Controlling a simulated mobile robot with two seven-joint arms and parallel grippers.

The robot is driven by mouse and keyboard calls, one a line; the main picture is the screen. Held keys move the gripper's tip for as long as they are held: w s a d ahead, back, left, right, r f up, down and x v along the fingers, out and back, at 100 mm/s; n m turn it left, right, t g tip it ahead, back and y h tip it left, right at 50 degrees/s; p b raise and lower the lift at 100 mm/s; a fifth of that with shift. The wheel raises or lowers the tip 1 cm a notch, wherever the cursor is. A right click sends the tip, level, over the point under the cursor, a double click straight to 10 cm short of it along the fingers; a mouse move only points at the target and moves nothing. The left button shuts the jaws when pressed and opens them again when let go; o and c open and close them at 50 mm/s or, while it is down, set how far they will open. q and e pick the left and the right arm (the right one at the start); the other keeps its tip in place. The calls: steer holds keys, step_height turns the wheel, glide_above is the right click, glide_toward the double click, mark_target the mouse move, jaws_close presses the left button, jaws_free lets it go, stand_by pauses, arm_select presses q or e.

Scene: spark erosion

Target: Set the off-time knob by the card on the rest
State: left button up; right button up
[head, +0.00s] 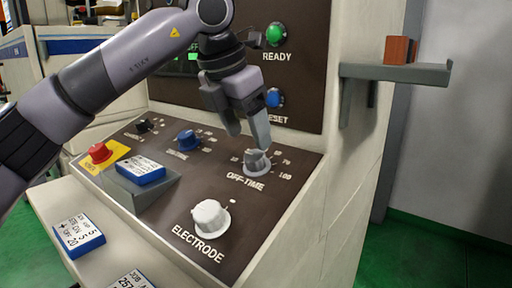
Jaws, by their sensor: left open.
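The grey off-time knob (257,163) sits on the sloped dark panel, with a printed scale around it and the label OFF-TIME below. My left gripper (248,140) points down just above and behind the knob. Its fingers are apart, one close to the knob's top and the other to its left; I cannot tell whether either touches it. A blue-edged white card (140,169) lies on the grey wedge-shaped rest (158,195) at the panel's left. Its print is too small to read. My right gripper is out of view.
Nearby are a white ELECTRODE knob (210,218), a blue knob (187,140), a black knob (145,126) and a red button (100,153). More cards (79,235) lie on the front ledge (50,197). A bracket shelf (400,74) holds a brown block (399,50).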

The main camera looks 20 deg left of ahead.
mark_target(255, 154)
arm_select(q)
steer(key=x, duration=0.4)
steer(key=shift+w+d+f, duration=0.15)
steer(key=shift+f, duration=0.4)
steer(key=c, duration=1.1)
steer(key=shift+o, duration=0.2)
